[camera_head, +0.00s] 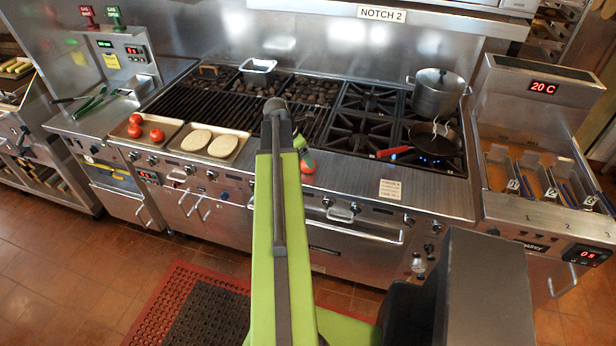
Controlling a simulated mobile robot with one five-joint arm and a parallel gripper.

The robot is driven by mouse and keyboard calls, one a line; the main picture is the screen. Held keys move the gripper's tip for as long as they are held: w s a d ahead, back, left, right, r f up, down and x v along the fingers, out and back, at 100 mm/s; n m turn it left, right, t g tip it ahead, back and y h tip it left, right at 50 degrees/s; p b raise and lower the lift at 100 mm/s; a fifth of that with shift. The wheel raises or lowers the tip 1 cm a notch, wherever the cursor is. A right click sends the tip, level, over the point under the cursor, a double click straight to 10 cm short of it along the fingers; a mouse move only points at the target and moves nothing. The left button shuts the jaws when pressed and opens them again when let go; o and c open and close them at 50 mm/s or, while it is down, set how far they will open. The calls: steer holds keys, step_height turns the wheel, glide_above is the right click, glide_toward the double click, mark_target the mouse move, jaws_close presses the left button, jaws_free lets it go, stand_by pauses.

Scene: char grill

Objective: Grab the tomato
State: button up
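Several red tomatoes (156,135) sit on a metal tray (171,126) at the left of the counter. My arm reaches forward up the middle of the picture, and my gripper (302,150) is at its far end, mostly hidden behind the arm. A small red rounded thing (307,165) shows just right of the arm end, in front of the counter edge. It looks like a tomato, but it is partly hidden. I cannot tell whether my gripper holds it or whether the fingers are open or shut.
A tray with two pale flat patties (208,141) lies right of the tomatoes. The grill grate (205,103) is behind. Fryers (530,160) are at right.

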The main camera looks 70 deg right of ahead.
steer(key=shift+x, duration=0.8)
steer(key=b+x, duration=0.5)
steer(key=shift+w+f, duration=0.2)
steer(key=shift+r, duration=0.2)
steer(key=c, duration=1.5)
